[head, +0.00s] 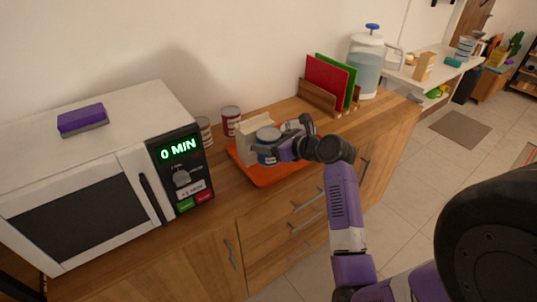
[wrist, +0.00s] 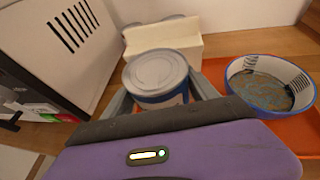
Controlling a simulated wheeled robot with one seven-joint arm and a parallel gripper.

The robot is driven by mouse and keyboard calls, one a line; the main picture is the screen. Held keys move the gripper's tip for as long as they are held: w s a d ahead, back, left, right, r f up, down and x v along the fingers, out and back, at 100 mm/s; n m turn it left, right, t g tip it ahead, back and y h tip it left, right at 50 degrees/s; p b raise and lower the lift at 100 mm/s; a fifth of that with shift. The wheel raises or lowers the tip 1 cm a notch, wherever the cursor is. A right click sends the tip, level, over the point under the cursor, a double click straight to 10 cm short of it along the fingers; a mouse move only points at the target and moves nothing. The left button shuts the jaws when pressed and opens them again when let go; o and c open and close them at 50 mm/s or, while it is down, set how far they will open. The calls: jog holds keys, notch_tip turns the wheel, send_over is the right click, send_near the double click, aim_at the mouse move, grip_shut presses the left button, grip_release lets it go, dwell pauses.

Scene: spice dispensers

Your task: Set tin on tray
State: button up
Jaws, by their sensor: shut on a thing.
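A blue-and-white tin (head: 267,146) with a grey lid is upright between the fingers of my gripper (head: 276,150). In the wrist view the tin (wrist: 158,76) shows between the two grey fingers of my gripper (wrist: 160,92), which are shut on it. The orange tray (head: 264,178) lies on the wooden counter, and the tin is over its left part. I cannot tell whether the tin's base touches the tray, because the gripper hides it. The tray also shows in the wrist view (wrist: 232,66).
A blue-rimmed bowl (wrist: 270,86) stands on the tray to the right. A cream block-like holder (head: 252,135) is close behind the tin. Red tins (head: 231,121) stand near the wall. A white microwave (head: 88,180) is at left, and a wooden rack (head: 318,97) with boards at back right.

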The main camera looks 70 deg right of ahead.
jog(key=shift+f, duration=2.2)
jog(key=shift+f, duration=0.1)
jog(key=o, duration=1.9)
jog(key=shift+f, duration=0.15)
jog(key=shift+o, duration=0.2)
